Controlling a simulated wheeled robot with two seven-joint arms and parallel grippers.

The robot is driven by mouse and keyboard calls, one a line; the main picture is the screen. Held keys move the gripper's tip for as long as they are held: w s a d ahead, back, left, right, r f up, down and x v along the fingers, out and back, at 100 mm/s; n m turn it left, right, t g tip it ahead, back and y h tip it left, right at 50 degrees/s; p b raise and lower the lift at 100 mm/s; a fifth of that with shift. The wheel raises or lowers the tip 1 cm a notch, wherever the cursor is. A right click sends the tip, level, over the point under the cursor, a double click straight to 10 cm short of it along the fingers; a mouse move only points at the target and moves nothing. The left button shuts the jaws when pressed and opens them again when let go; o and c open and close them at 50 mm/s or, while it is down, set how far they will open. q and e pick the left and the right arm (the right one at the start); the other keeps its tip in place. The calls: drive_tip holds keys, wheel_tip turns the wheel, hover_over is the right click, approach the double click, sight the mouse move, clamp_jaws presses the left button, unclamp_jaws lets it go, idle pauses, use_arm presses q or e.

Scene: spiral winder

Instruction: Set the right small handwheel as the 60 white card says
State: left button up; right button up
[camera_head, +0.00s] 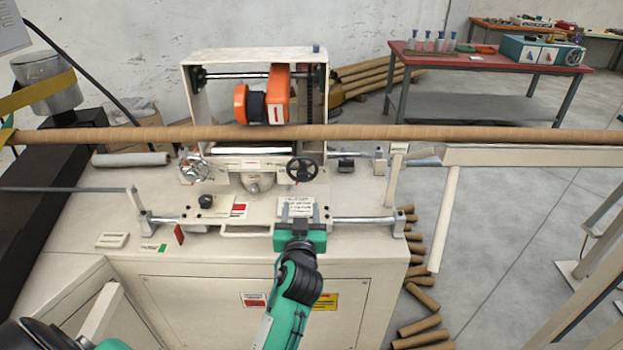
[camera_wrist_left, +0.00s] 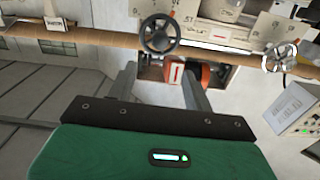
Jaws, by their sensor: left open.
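The right small handwheel (camera_head: 302,170) is black and spoked, on the right of the beige winder's front. It also shows upright in the left wrist view (camera_wrist_left: 159,34), beyond the fingertips. My left gripper (camera_head: 300,208), teal and black, is open in front of and below this wheel, apart from it. In the left wrist view its fingers (camera_wrist_left: 160,75) are spread with nothing held between them. A pale card with small print (camera_head: 296,207) lies behind the fingers, partly covered; I cannot read a 60 on it. My right gripper is not in view.
A silver handwheel (camera_head: 194,168) is to the left. A long brown tube (camera_head: 400,133) crosses above both wheels. A steel rod (camera_head: 360,220) runs along the front of the winder. An orange winding head (camera_head: 278,95) hangs above. Cardboard tubes (camera_head: 415,325) lie on the floor at right.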

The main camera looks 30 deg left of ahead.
sight(302, 178)
use_arm(q)
drive_tip(key=p+x, duration=0.3)
drive_tip(key=x, duration=1)
drive_tip(key=shift+w+a, duration=0.2)
drive_tip(key=shift+w, duration=0.05)
drive_tip(key=c, duration=1)
drive_tip(key=shift+o, duration=0.2)
drive_tip(key=shift+f, duration=0.1)
drive_tip(key=shift+m, duration=0.4)
drive_tip(key=m, duration=0.2)
drive_tip(key=shift+m, duration=0.4)
drive_tip(key=shift+d+m, duration=0.1)
drive_tip(key=shift+m, duration=2.1)
